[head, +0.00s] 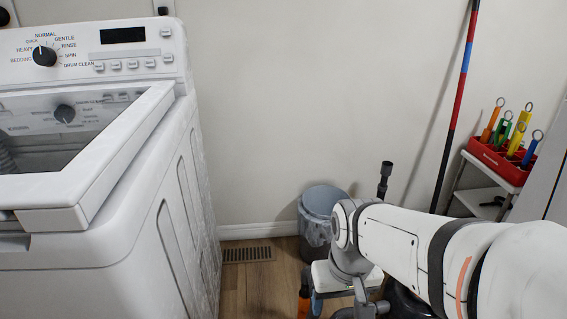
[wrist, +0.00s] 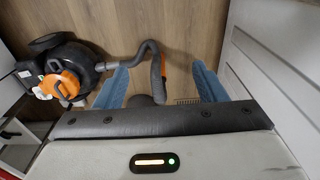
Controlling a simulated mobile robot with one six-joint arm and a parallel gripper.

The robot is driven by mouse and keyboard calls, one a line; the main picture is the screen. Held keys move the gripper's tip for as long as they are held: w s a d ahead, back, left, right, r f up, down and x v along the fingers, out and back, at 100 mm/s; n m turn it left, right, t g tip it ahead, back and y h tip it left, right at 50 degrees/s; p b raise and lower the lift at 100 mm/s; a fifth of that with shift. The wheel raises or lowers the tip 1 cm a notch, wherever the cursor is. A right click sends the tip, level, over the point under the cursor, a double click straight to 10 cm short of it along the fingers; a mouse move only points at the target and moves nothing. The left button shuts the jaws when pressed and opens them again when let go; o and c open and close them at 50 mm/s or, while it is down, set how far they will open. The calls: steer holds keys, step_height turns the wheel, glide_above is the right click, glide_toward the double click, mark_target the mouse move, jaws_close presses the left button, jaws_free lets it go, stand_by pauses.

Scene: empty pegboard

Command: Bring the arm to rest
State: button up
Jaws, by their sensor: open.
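My gripper (wrist: 159,67) shows in the wrist view with its two blue fingers spread wide apart. Nothing is held between them. Floor and part of a dark vacuum hose (wrist: 145,52) with an orange piece show in the gap, beyond the fingers. In the head view my white arm reaches in from the lower right and bends down at its far end. The gripper is low there, near the bottom edge, and mostly hidden by the arm; only a bit of blue finger shows.
A white washing machine (head: 180,200) fills the left of the head view. A grey bin (head: 318,205) stands by the wall behind my arm. A black and orange vacuum (wrist: 65,70) lies left in the wrist view. A red tool holder (head: 497,163) sits on a rack at right.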

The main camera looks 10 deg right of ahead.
step_height(320, 180, up, 38)
steer(key=t+p, duration=0.1)
steer(key=p, duration=3.2)
steer(key=shift+d+t, duration=0.4)
steer(key=shift+d, duration=0.05)
